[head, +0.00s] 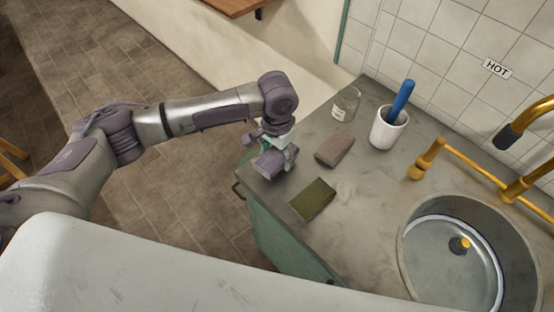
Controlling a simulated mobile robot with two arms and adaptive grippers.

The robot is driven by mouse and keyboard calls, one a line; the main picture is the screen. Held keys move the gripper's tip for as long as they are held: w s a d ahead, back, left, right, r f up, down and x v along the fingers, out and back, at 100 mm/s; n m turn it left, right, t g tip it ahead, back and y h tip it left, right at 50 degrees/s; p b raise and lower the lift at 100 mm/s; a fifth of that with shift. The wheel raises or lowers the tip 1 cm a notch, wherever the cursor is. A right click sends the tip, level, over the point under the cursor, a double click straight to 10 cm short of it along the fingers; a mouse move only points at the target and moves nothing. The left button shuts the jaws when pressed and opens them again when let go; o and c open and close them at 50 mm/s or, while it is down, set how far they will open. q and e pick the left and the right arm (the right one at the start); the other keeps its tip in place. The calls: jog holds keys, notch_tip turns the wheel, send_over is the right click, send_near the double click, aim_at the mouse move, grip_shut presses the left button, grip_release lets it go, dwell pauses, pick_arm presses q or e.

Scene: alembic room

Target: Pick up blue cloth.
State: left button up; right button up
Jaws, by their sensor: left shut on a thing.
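My left gripper (274,158) is at the left corner of the grey counter, pointing down. It is shut on a small folded bluish-grey cloth (269,165), which I take to be the blue cloth. The cloth is partly hidden by the fingers, and I cannot tell whether it touches the counter. A brown-grey folded piece (334,150) and an olive-green folded piece (312,199) lie flat on the counter to the right of the gripper. My right gripper is not in view.
A glass jar (345,104) and a white cup (386,130) with a blue-handled tool (402,98) stand at the back of the counter (352,205). A round sink (440,270) with a brass tap (427,158) is at the right. The counter's front middle is clear.

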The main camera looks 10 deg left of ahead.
pick_arm(q)
jog(key=s+d+r+b, duration=0.1)
jog(key=s+d+r, duration=0.6)
jog(key=s+r, duration=0.1)
jog(key=shift+s+d+b, duration=0.3)
jog(key=shift+s+d, duration=0.05)
jog(key=shift+d, duration=0.05)
